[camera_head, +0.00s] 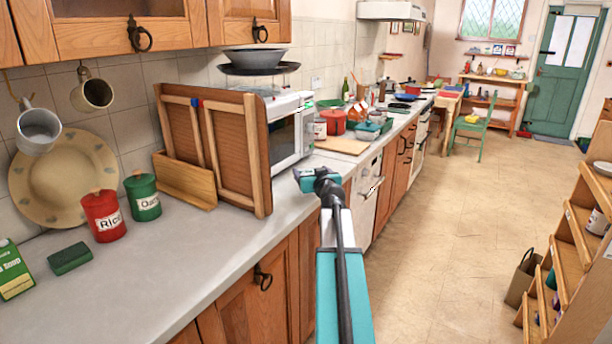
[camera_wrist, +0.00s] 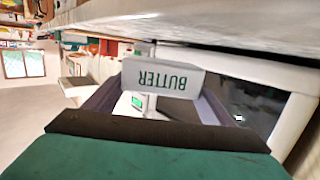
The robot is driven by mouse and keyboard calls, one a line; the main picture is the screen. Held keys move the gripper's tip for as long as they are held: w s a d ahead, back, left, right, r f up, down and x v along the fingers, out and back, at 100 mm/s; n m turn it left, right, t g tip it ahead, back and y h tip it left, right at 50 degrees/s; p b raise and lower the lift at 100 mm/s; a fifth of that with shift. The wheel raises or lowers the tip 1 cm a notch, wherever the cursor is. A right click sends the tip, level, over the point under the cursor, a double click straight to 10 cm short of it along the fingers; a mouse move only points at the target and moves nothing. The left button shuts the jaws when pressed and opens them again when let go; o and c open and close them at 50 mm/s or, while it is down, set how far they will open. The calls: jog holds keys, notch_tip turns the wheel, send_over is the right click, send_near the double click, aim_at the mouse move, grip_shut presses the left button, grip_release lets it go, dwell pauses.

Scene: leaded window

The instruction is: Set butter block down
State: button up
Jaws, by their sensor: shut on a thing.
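My gripper (camera_head: 319,181) is over the front edge of the grey worktop (camera_head: 235,235), just in front of the microwave. In the wrist view its two dark fingers are closed on a pale block marked BUTTER, the butter block (camera_wrist: 162,78). The label reads upside down there, as that view is inverted. The worktop also shows as a pale slab along the top of the wrist view (camera_wrist: 220,22). The block looks close to it, but I cannot tell whether they touch. In the head view I cannot make out the block at the gripper.
The white microwave (camera_head: 291,130) and a wooden rack (camera_head: 240,155) stand behind and left of my gripper. A wooden board (camera_head: 343,145) and red pot (camera_head: 333,122) lie beyond. Rice (camera_head: 103,215) and oats (camera_head: 143,197) tins stand left.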

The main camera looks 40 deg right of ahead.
jog(key=shift+w+a+r+p+x, duration=0.1)
jog(key=shift+p+x, duration=0.1)
jog(key=shift+x, duration=0.8)
jog(key=shift+w+a+r+p+x, duration=0.1)
jog(key=shift+a+p+x, duration=0.05)
jog(key=shift+x, duration=0.8)
jog(key=shift+w+a+p+x, duration=0.1)
jog(key=shift+p+x, duration=0.1)
jog(key=shift+x, duration=0.8)
jog(key=shift+s+f, duration=0.1)
jog(key=shift+f, duration=1.7)
jog(key=o, duration=1.2)
jog(key=shift+o, duration=0.2)
jog(key=shift+r, duration=0.1)
jog(key=shift+b+v, duration=0.55)
jog(key=shift+v, duration=2.4)
jog(key=shift+b+v, duration=0.45)
jog(key=shift+v, duration=2.6)
